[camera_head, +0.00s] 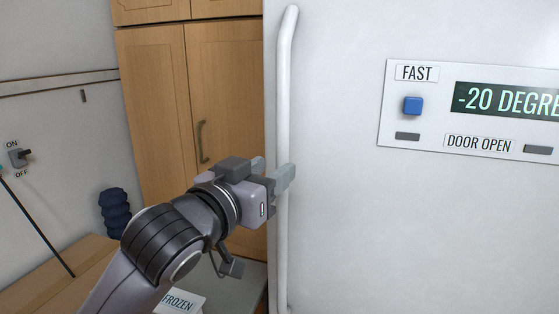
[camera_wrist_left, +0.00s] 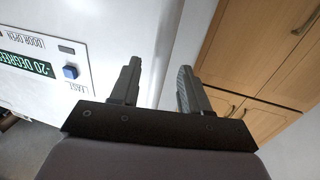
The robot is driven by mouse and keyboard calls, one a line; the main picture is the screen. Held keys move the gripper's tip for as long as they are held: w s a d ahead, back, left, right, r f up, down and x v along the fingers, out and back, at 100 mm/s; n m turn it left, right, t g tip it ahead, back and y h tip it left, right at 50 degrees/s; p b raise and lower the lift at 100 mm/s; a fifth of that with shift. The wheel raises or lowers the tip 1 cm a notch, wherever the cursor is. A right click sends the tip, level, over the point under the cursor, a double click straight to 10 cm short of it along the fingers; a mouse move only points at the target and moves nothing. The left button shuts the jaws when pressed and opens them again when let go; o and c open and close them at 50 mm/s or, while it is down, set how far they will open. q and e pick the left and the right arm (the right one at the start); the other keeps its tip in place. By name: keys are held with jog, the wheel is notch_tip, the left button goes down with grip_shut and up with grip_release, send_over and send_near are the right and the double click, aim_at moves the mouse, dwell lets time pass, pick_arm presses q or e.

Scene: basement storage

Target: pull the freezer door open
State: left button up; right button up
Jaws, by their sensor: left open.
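The white freezer door (camera_head: 450,230) fills the right of the head view. Its long white vertical handle (camera_head: 284,90) runs along the door's left edge. My left gripper (camera_head: 274,170) is open at the handle's lower half, with one finger in front of the handle and the other to its left. In the left wrist view, the open fingers (camera_wrist_left: 160,82) stand on either side of a pale strip at the door's edge. I cannot tell whether either finger touches the handle. The door looks shut. My right gripper is out of view.
A control panel (camera_head: 470,112) with a blue button (camera_head: 412,105) is on the door. A wooden cabinet (camera_head: 155,100) stands to the left, behind the gripper. A dark blue ribbed object (camera_head: 115,212), a wooden surface (camera_head: 60,278) and a "FROZEN" label (camera_head: 180,302) are at lower left.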

aim_at(279, 165)
pick_arm(q)
jog(key=shift+x, duration=2.45)
grip_shut()
